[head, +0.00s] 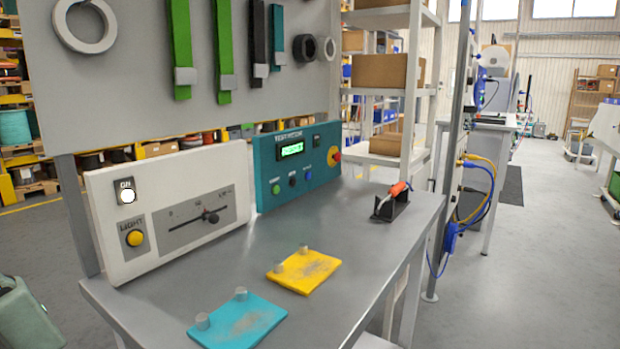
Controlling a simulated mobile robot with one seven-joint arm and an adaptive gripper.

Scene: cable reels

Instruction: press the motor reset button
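A teal control panel (262,160) stands at the back of the grey table. It has a lit green display (292,149). Below it is a row of small round buttons: a green one (276,189), a dark bluish one (292,181) and a blue one (308,170). A red knob on a yellow base (334,156) sits at the panel's right end. The small labels are too blurred to read, so I cannot tell which button is the motor reset. My gripper is not in view.
A white panel (100,185) at left has a white round button (128,195), a yellow button marked LIGHT (134,238) and a slider (209,217). Yellow (303,271) and blue (236,322) plates lie on the table (370,240). An orange-handled tool (397,189) rests in a black holder.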

